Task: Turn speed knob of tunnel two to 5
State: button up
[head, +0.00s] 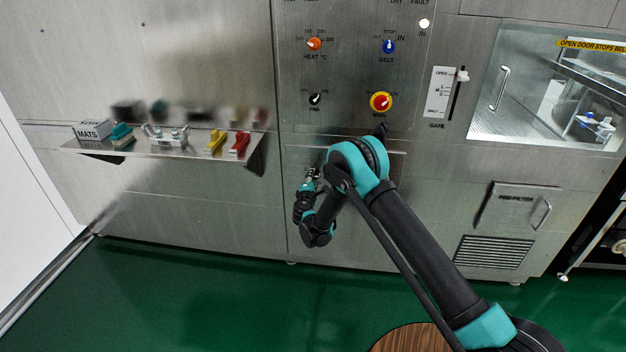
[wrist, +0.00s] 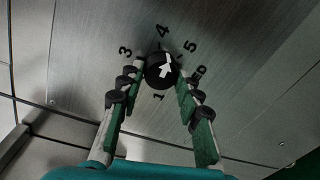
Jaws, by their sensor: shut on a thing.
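In the wrist view a black knob (wrist: 160,72) with a white arrow sits on a brushed metal panel. The arrow points up and a little right, between 4 and 5. My gripper (wrist: 161,80) has one finger on each side of the knob and is shut on it. In the head view my gripper (head: 312,177) is at the lower metal panel, left of my arm's elbow. The knob cannot be made out there, and no label tells which tunnel it belongs to.
Above are a HEAT knob (head: 314,45), a blue BELT knob (head: 389,46), a black FAN knob (head: 315,99) and a red-yellow MAIN switch (head: 381,102). A shelf (head: 185,150) with several small items juts out at left. Green floor (head: 200,290) lies clear below.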

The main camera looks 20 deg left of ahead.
jog(key=m+y, duration=0.1)
jog(key=m, duration=0.5)
jog(key=shift+d, duration=0.1)
jog(key=shift+m, duration=0.3)
dwell(0.4)
jog(key=o, duration=1.2)
jog(key=shift+c, duration=0.2)
jog(key=shift+r, duration=0.1)
jog(key=shift+s, duration=0.1)
jog(key=v, duration=0.7)
jog(key=shift+s, duration=0.15)
